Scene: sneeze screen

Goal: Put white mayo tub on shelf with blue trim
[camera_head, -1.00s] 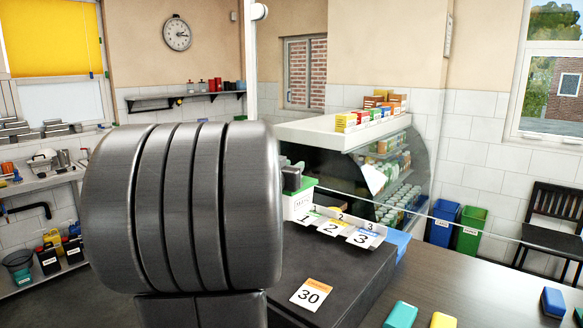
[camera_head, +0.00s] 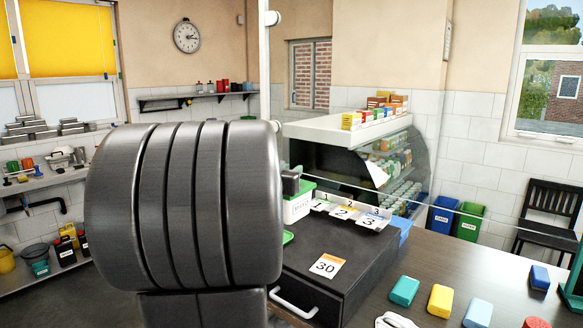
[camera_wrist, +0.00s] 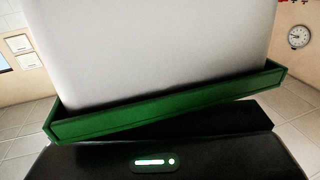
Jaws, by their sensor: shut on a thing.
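A large white block-like thing (camera_wrist: 160,50) with a green rim or band (camera_wrist: 170,105) around its near end fills the wrist view. It looks like the white tub, but no label shows. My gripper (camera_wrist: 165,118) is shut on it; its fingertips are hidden. No shelf with clear blue trim can be made out.
A glass-fronted case (camera_head: 395,165) stands behind a black box (camera_head: 335,265) with number cards. A dark counter (camera_head: 420,265) holds small coloured blocks. Blue (camera_head: 441,217) and green (camera_head: 468,222) bins and a chair (camera_head: 546,222) stand right.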

